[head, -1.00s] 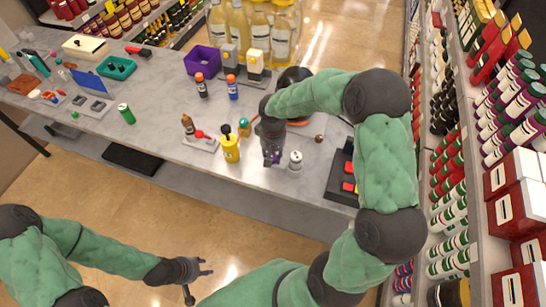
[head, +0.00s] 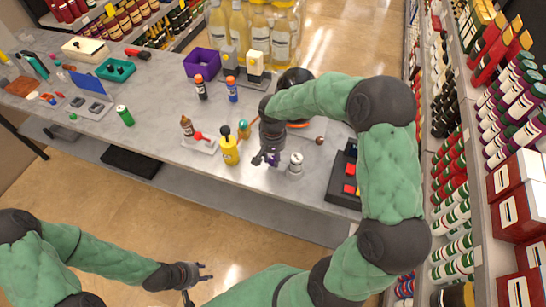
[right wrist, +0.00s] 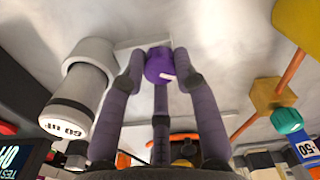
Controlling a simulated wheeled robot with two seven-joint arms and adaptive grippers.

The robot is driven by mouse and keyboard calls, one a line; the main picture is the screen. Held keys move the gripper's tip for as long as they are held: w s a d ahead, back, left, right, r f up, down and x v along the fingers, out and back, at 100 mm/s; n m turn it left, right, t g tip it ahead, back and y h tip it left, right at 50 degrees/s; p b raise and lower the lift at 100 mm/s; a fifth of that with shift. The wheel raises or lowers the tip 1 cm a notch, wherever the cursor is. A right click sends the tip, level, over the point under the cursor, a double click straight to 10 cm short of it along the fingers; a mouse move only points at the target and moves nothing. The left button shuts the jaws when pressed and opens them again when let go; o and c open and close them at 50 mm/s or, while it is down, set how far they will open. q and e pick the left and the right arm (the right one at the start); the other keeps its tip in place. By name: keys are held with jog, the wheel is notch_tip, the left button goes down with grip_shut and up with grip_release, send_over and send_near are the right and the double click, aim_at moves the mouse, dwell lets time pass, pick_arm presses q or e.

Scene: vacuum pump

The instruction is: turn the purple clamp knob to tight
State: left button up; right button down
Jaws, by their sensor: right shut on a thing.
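The purple clamp knob (right wrist: 160,66) has a white mark on its face. In the right wrist view it sits between the fingertips of my right gripper (right wrist: 158,72), which is shut on it. In the head view, the gripper (head: 267,157) is low over the front part of the grey counter, and only a bit of purple (head: 273,158) shows at its fingers. The clamp under the knob is mostly hidden. My left gripper (head: 204,273) is empty, with its fingers spread, in front of the counter and away from it.
A white-and-grey cylinder (head: 295,163) stands close to the right of my right gripper. A yellow bottle (head: 229,150) stands to its left. A black box with red buttons (head: 345,178) is further right. Packed shelves (head: 480,150) line the right side.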

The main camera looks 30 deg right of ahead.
aim_at(273, 159)
jog(key=c, duration=0.9)
grip_release()
jog(key=shift+c, duration=0.2)
notch_tip(273, 159, up, 12)
